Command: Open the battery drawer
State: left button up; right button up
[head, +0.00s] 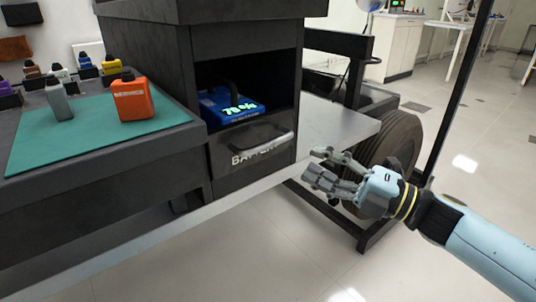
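The battery drawer (232,160) is a dark front with a pale handle bar (262,145) and partly hidden white lettering. It sits low in a black cabinet (245,50). Above its front, a blue battery (222,112) with a green "78%" display shows inside the dark opening. My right gripper (315,167) is to the right of the drawer handle, apart from it, pointing left. Its fingers are spread and nothing is between them. My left gripper is not in view.
A bench at left carries a green mat (85,138), an orange container (133,99), a grey bottle (58,100) and several small bottles. A grey metal ledge (335,130) lies right of the drawer. A wheel (400,145) and black frame stand behind my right gripper.

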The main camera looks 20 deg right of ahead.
aim_at(275, 144)
jog(key=x, duration=1)
jog(key=shift+w+b, duration=0.15)
jog(key=shift+b, duration=0.2)
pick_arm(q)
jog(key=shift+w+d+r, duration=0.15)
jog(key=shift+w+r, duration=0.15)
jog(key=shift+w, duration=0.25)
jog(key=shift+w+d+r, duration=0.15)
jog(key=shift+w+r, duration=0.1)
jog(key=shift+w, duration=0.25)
pick_arm(e)
grip_shut()
